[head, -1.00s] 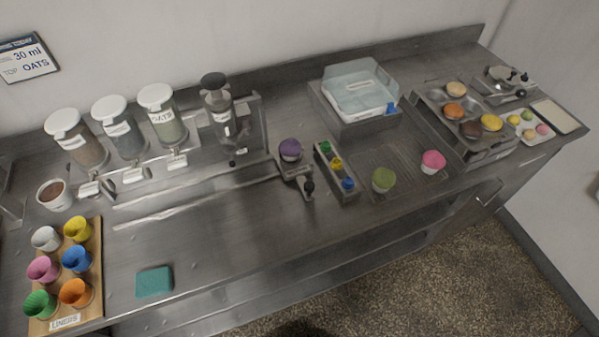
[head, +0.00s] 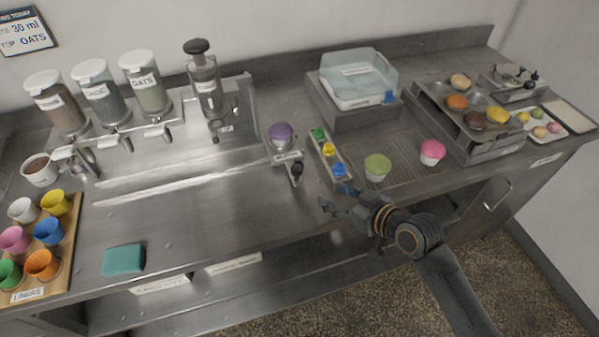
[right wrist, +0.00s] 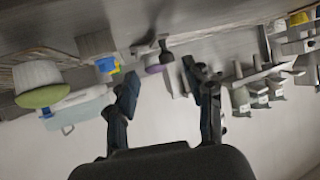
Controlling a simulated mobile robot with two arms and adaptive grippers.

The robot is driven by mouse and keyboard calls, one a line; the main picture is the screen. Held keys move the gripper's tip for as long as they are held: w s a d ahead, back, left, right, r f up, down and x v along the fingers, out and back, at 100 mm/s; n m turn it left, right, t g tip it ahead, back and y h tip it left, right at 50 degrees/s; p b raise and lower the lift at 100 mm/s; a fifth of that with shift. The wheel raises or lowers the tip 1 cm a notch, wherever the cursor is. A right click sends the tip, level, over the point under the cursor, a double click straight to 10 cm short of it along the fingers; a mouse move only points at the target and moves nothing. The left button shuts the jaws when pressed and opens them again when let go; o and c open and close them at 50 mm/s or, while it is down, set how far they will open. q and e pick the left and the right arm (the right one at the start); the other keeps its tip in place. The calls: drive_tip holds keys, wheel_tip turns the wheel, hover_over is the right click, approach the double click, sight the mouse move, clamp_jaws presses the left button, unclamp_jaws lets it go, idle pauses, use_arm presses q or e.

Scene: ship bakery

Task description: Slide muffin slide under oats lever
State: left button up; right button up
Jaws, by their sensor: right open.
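The muffin slide (head: 289,156) is a small metal carriage with a black knob (head: 297,171) at its front. A purple-topped muffin (head: 281,134) sits on it. It stands at the right end of the track (head: 170,190), right of the dispensers. The OATS dispenser (head: 147,88) is the rightmost of three jars, with its lever (head: 157,131) below it. My right gripper (head: 331,197) is open and empty, in front and to the right of the knob, apart from it. In the right wrist view, the knob (right wrist: 165,52) shows beyond the open fingers (right wrist: 160,80). My left gripper is out of view.
A button block (head: 328,155) stands just right of the slide, with green (head: 377,166) and pink muffins (head: 432,151) beyond. A plunger dispenser (head: 207,90) stands behind the track. Liner cups (head: 46,232) and a teal sponge (head: 124,260) lie at left.

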sight(299, 169)
drive_tip(key=shift+y, duration=0.4)
drive_tip(key=w+a, duration=0.2)
drive_tip(key=w, duration=0.1)
drive_tip(key=w+a+f+p, duration=0.1)
drive_tip(key=w+a, duration=0.2)
drive_tip(key=w+a+p, duration=0.1)
drive_tip(key=w+a, duration=0.2)
drive_tip(key=shift+w+f, duration=0.3)
drive_tip(key=shift+w, duration=0.05)
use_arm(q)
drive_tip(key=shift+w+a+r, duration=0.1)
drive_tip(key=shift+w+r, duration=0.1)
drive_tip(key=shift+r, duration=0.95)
use_arm(e)
drive_tip(key=shift+w+a+f+n, duration=0.3)
drive_tip(key=shift+w+a+f, duration=0.15)
drive_tip(key=shift+w+a, duration=0.2)
drive_tip(key=shift+c, duration=0.2)
clamp_jaws()
